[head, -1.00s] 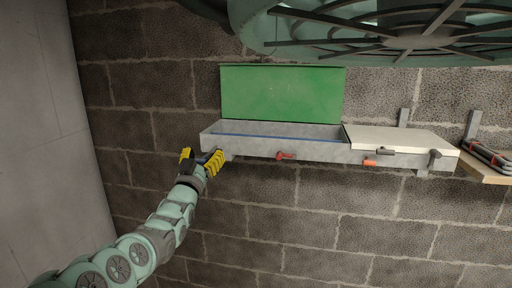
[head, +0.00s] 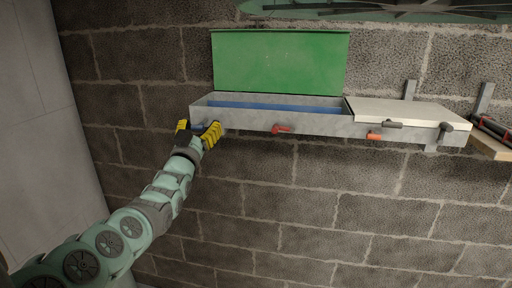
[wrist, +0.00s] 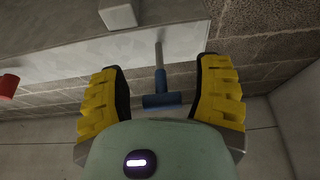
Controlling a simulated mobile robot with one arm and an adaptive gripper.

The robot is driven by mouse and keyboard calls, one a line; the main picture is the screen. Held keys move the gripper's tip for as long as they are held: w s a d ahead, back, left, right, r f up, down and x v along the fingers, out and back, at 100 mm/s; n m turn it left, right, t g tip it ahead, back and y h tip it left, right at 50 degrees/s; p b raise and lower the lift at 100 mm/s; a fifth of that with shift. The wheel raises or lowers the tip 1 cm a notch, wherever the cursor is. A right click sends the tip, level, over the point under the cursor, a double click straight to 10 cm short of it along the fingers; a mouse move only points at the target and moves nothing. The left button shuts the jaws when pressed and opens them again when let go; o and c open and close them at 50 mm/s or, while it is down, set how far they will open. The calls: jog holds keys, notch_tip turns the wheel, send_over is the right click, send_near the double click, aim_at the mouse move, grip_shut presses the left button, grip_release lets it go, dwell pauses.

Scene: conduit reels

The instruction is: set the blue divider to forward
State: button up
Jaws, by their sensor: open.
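The blue divider (head: 275,107) shows as a long blue strip inside the open left section of a grey wall trough (head: 335,125). A blue T-shaped handle (wrist: 162,101) on a grey rod sticks out from the trough's end in the wrist view. My gripper (head: 198,130) is at the trough's left end. In the wrist view its yellow fingers (wrist: 160,98) are open, one on each side of the blue handle, with gaps between. Whether the handle joins the divider is hidden.
A green lid (head: 280,62) stands raised behind the open section. A cream lid (head: 400,111) covers the right section. A red handle (head: 282,129) and an orange handle (head: 375,137) are on the trough's front. A wooden shelf (head: 490,146) is at the right.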

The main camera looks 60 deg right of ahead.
jog(key=shift+a+f+p, duration=0.15)
jog(key=shift+a+p, duration=0.2)
jog(key=shift+a, duration=0.15)
jog(key=shift+s+a+f+p, duration=0.15)
jog(key=shift+s+a+p, duration=0.2)
jog(key=shift+a+p, duration=0.25)
jog(key=p+v, duration=0.3)
jog(key=v, duration=0.8)
jog(key=w+a+r+n+t+y, duration=0.1)
jog(key=w+a+n+t+y, duration=0.25)
jog(key=w+n+t, duration=0.2)
jog(key=w+a+r+n+t+y, duration=0.1)
jog(key=w+a+n+t+y, duration=0.25)
jog(key=w+t, duration=0.3)
jog(key=w+a+n+t+y+p, duration=0.1)
jog(key=w+a+n+t+y, duration=0.1)
jog(key=a+y, duration=0.4)
jog(key=w+a+f+n+t+y, duration=0.1)
jog(key=w+a+n+t+y, duration=0.1)
jog(key=a+n+y, duration=0.3)
jog(key=shift+a+f+t+y+p, duration=0.2)
jog(key=shift+a+t+y+p, duration=0.25)
jog(key=shift+a, duration=0.8)
